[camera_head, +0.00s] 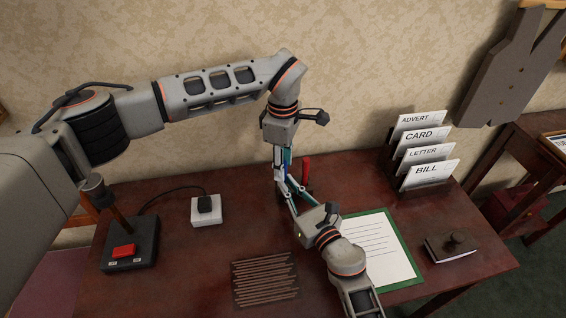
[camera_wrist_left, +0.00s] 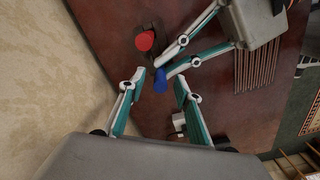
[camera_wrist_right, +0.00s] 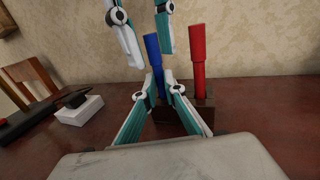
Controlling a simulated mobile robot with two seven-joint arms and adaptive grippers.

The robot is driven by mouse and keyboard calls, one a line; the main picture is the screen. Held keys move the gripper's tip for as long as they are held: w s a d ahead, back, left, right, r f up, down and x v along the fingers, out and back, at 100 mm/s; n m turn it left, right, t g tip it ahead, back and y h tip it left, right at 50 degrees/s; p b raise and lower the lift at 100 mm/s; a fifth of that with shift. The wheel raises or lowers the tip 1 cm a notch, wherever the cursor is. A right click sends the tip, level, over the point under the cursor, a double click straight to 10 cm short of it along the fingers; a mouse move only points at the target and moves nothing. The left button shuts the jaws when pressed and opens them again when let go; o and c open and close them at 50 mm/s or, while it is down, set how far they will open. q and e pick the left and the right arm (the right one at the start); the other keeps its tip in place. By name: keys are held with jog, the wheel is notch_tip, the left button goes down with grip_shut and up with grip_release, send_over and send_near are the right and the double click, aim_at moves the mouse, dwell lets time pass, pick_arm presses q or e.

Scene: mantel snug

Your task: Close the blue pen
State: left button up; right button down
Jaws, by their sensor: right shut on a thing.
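The blue pen (camera_wrist_right: 154,52) stands nearly upright in the right wrist view, tilted slightly; its lower end is hidden behind my right fingers. My right gripper (camera_wrist_right: 160,82) is shut on the blue pen at its lower part. My left gripper (camera_wrist_left: 159,82) points down from above, its fingers apart on either side of the pen's blue top (camera_wrist_left: 160,80), with gaps visible. I cannot tell whether a separate cap is seated on the pen. A red pen (camera_wrist_right: 198,62) stands upright in a dark holder (camera_wrist_right: 205,110) close beside the blue one.
A white box (camera_head: 206,211) and a red-button switch box (camera_head: 128,246) lie left. A slatted mat (camera_head: 265,278) is in front.

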pick_arm(q)
notch_tip(320, 180, up, 12)
dwell(0.7)
pick_arm(e)
jog(key=c, duration=2)
grip_release()
jog(key=shift+c, duration=0.2)
jog(key=v, duration=1.2)
